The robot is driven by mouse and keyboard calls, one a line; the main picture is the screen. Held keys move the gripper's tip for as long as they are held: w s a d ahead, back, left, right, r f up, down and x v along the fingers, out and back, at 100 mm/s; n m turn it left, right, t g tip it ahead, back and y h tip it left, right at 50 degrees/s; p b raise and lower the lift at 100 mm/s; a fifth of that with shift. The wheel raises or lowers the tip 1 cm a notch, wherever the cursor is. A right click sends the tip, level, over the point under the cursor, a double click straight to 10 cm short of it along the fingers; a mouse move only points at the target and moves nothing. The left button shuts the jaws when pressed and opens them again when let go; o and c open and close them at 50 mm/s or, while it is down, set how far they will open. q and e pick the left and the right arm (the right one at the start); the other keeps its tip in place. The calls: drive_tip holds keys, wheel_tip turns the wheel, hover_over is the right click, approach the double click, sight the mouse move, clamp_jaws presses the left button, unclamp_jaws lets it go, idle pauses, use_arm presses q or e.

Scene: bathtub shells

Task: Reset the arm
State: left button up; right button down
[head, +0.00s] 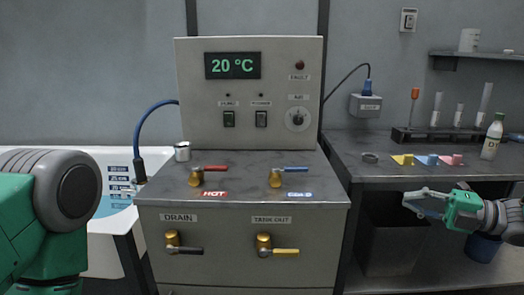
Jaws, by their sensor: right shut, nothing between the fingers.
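My right gripper (412,200) is on the right side, in front of the right table's lower opening. Its fingers point left and are shut with nothing between them. My left arm (50,200) fills the lower left of the view, and its gripper is out of sight.
A control cabinet (165,268) with HOT, COLD, DRAIN and TANK OUT valves stands in the middle. A tub (100,262) with blue water is at left. The right table (370,172) holds a bottle (491,140), a tube rack (440,139) and coloured pieces. A dark bin (385,240) stands below.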

drive_tip(key=s+a+f+m+h, duration=0.2)
drive_tip(key=a+f+m+h, duration=0.1)
drive_tip(key=f+m, duration=0.35)
drive_tip(key=s+a+f+m+h, duration=0.25)
drive_tip(key=f+m, duration=0.25)
drive_tip(key=f, duration=0.3)
drive_tip(key=s+a+f+m+h, duration=0.2)
drive_tip(key=f+m+h, duration=0.1)
drive_tip(key=f+m, duration=0.4)
drive_tip(key=s+f+m+g+h, duration=0.2)
drive_tip(key=s+f+m, duration=0.1)
drive_tip(key=s, duration=0.7)
drive_tip(key=s+d+f+m+g+h, duration=0.1)
drive_tip(key=s+f+m+g+h, duration=0.2)
drive_tip(key=s, duration=0.7)
drive_tip(key=s+d+f+m+g+h, duration=0.1)
drive_tip(key=s+f+m, duration=0.4)
drive_tip(key=s, duration=0.5)
wheel_tip(320, 180, down, 2)
drive_tip(key=shift+s+d+f+g+h, duration=0.1)
drive_tip(key=shift+s+d+g+h, duration=0.2)
drive_tip(key=shift+g+h, duration=0.6)
drive_tip(key=shift+w+a+y, duration=0.1)
drive_tip(key=shift+a+y, duration=0.1)
drive_tip(key=shift+y, duration=0.05)
